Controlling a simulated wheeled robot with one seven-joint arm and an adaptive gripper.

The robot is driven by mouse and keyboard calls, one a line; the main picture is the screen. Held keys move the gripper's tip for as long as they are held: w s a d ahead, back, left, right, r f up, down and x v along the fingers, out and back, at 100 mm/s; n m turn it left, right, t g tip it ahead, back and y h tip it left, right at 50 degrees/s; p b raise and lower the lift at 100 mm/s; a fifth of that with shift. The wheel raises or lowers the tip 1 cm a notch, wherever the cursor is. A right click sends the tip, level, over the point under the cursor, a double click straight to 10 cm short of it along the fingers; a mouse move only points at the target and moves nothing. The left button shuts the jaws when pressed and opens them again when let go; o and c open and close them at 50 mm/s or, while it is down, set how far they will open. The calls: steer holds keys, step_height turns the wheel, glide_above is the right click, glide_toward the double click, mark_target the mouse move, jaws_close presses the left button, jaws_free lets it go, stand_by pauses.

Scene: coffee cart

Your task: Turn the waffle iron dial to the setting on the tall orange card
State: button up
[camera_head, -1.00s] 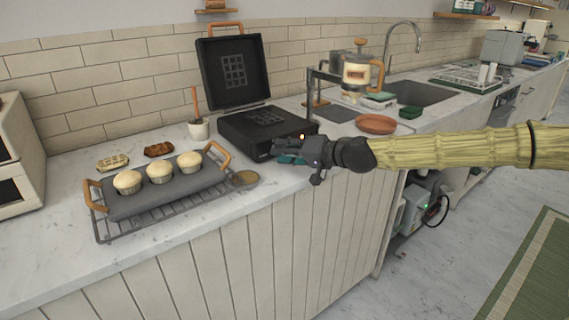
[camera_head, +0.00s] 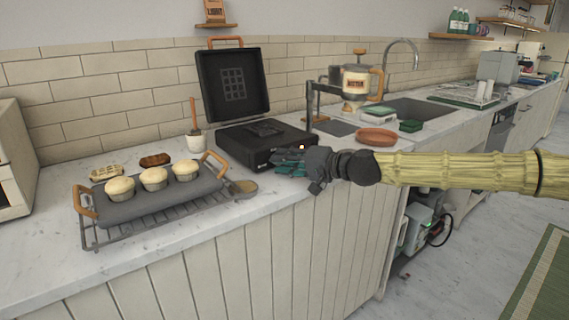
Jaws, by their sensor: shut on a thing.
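The black waffle iron (camera_head: 247,146) stands on the counter with its lid (camera_head: 232,100) open and upright. My gripper (camera_head: 278,160) is at the front face of its base, near the right corner, with its fingers shut on the dial. The fingers hide the dial and its markings. A small light shows just above the gripper. An orange-brown card (camera_head: 216,12) stands on the small wall shelf above the iron. It has dark lettering low on it, too small to read surely.
Left of the iron, a rack (camera_head: 150,219) holds a grey tray with orange handles and three muffins. A white pot (camera_head: 197,143) with a brush stands behind it. A press stand (camera_head: 311,105), a terracotta dish (camera_head: 376,137) and the sink are to the right.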

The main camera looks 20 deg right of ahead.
steer(key=shift+d, duration=0.1)
steer(key=o, duration=1)
steer(key=shift+o, duration=0.2)
steer(key=shift+v, duration=3.95)
steer(key=shift+f, duration=0.1)
